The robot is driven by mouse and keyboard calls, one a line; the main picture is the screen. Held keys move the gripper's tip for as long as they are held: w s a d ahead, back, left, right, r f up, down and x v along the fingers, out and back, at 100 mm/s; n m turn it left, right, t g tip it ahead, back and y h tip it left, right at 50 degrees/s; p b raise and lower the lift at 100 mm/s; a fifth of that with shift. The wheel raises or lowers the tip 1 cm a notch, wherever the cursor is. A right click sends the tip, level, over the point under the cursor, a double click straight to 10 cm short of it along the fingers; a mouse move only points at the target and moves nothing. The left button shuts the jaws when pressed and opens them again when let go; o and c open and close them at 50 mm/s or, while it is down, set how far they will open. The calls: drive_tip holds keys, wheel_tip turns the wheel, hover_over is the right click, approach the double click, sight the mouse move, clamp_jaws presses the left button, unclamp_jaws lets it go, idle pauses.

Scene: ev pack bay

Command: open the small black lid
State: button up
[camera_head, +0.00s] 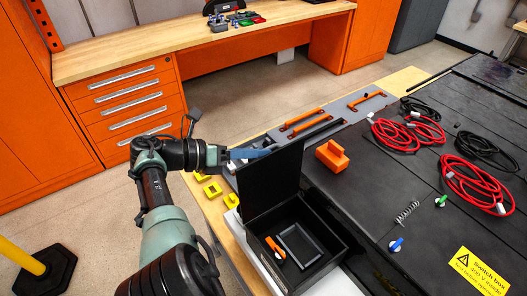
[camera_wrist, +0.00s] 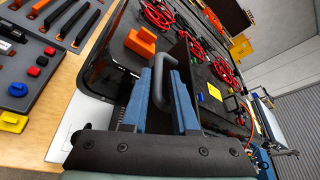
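The small black lid (camera_head: 271,180) stands upright at the back of an open black box (camera_head: 334,226) in the head view. The inside of the box shows, with a dark tray and an orange-handled item in it. My gripper (camera_head: 262,153) is behind the lid, at its outer face, and the lid partly hides it. The lid shows nearly edge-on there. Whether the fingers touch the handle is unclear.
An orange block (camera_head: 332,154) sits on the dark pack beside the box. Red cables (camera_head: 476,186) and a yellow switch box label (camera_head: 476,272) are farther right. Yellow blocks (camera_head: 212,190) and a grey tool tray (camera_head: 345,112) lie near my arm. A wooden workbench (camera_head: 170,45) stands behind.

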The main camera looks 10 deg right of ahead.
drive_tip(key=b+v, duration=0.3)
drive_tip(key=v, duration=0.7)
drive_tip(key=shift+a, duration=0.4)
drive_tip(key=shift+c, duration=0.2)
